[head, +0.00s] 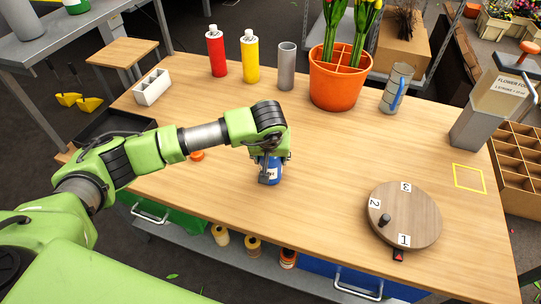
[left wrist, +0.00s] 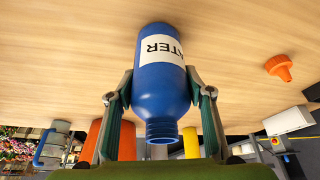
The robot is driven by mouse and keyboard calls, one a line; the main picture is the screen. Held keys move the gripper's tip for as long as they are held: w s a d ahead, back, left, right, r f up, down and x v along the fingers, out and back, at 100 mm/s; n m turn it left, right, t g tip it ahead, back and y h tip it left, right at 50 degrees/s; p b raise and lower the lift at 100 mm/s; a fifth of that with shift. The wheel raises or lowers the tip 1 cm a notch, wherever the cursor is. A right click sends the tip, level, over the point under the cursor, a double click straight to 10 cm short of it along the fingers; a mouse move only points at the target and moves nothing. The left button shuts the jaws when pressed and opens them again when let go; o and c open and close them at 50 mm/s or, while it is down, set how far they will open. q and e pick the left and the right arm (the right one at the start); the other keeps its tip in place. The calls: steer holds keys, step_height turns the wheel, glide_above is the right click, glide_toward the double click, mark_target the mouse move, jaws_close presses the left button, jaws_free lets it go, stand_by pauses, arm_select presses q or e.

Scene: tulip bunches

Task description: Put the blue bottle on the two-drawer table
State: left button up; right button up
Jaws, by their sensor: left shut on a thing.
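The blue bottle (head: 271,174) is between the fingers of my left gripper (head: 269,163), over the front middle of the table. In the left wrist view the bottle (left wrist: 160,92) shows its white label and open threaded neck, with one finger of the gripper (left wrist: 160,85) against each side. My left gripper is shut on it. I cannot tell whether its base touches the tabletop. The two-drawer table (head: 325,190) has a wooden top, a green drawer (head: 165,215) and a blue drawer (head: 340,280) below. My right gripper is not in view.
An orange nozzle-like cap (left wrist: 280,67) lies beside the bottle. Red (head: 216,52) and yellow (head: 250,59) bottles, a grey cylinder (head: 286,66) and an orange tulip pot (head: 340,88) stand behind. A round numbered board (head: 420,205) is at right. The middle right is clear.

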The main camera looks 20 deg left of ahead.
arm_select(q)
steer(key=shift+f+b, duration=0.15)
steer(key=shift+b, duration=0.15)
steer(key=o, duration=1.4)
steer(key=shift+r+p, duration=0.25)
steer(key=shift+p, duration=0.1)
steer(key=shift+b+v, duration=1.1)
steer(key=shift+v, duration=4.85)
